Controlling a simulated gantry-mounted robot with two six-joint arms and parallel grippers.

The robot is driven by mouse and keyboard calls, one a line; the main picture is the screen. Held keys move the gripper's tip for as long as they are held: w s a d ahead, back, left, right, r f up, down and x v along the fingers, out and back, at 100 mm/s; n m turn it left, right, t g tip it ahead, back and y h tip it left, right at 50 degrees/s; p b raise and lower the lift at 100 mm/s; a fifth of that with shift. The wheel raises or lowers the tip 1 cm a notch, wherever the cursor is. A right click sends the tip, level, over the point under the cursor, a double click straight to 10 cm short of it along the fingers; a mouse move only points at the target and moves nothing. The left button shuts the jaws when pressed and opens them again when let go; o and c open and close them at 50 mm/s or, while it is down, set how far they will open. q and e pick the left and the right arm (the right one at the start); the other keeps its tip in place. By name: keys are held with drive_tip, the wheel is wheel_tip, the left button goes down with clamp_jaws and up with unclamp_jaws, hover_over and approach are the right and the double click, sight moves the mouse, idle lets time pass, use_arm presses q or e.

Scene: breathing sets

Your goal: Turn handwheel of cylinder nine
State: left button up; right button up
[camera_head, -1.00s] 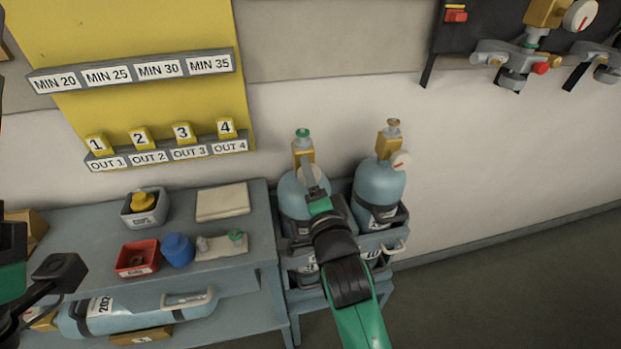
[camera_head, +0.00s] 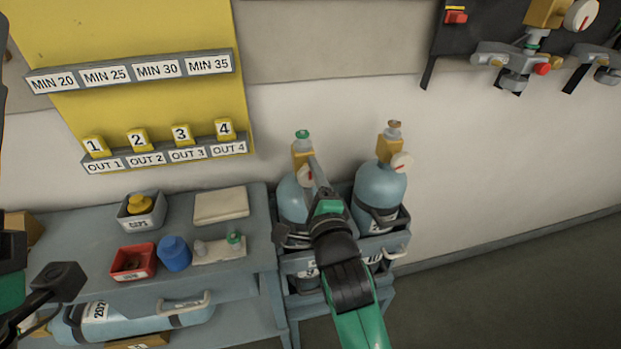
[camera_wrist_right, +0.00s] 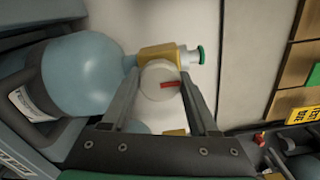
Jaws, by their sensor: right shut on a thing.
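A pale blue cylinder (camera_head: 291,197) stands upright in the left place of a rack, partly hidden by my right arm. Its brass valve (camera_head: 302,150) carries a white gauge and a green handwheel (camera_head: 302,134). My right gripper (camera_head: 316,172) is at this valve. In the right wrist view its fingers (camera_wrist_right: 160,75) lie on either side of the brass valve body and gauge (camera_wrist_right: 160,85), and the green handwheel (camera_wrist_right: 201,55) is beyond them. The contact is partly hidden. The cylinder's number is not legible. My left gripper (camera_head: 58,282) is at the left edge; its jaws are unclear.
A second blue cylinder (camera_head: 379,193) with a gauge stands close on the right in the rack (camera_head: 386,243). The floor at right is free.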

idle(0.3)
drive_tip(key=o, duration=1.4)
drive_tip(key=shift+c, duration=0.2)
drive_tip(key=shift+s, duration=0.25)
drive_tip(key=s+d+p, duration=0.2)
drive_tip(key=s+p, duration=0.2)
drive_tip(key=s, duration=0.7)
drive_tip(key=shift+p, duration=0.4)
drive_tip(key=shift+d, duration=0.1)
